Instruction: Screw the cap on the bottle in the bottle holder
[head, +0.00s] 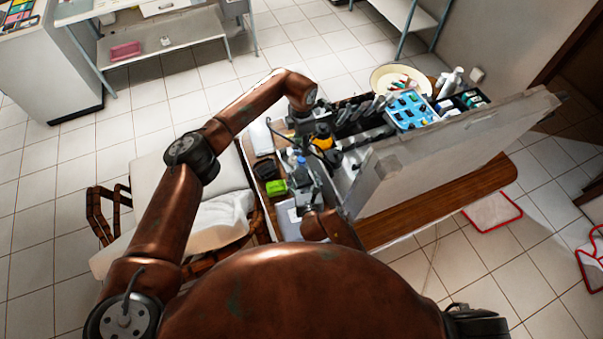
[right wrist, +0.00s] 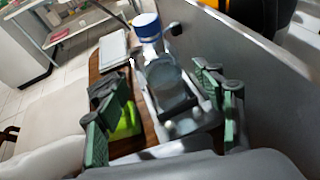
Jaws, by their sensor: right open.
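A clear bottle (right wrist: 165,80) stands between my right fingers in the right wrist view, in a grey holder (right wrist: 178,104). A blue and white cap (right wrist: 147,22) shows just beyond it; whether it sits on the bottle cannot be told. In the head view a small blue cap (head: 301,161) shows on the cluttered table. My right gripper (right wrist: 165,105) is open, its green-padded fingers spread on either side of the bottle without visible contact. It also shows in the head view (head: 305,188). My left gripper (head: 308,122) is higher, over the table; its fingers are too small to read.
A bright green box (head: 276,188) lies left of my right gripper. A grey upright panel (head: 430,145) stands close on the right. A blue tray (head: 409,110) and a round plate (head: 398,79) are at the back. A yellow and black object (head: 322,140) is below my left gripper.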

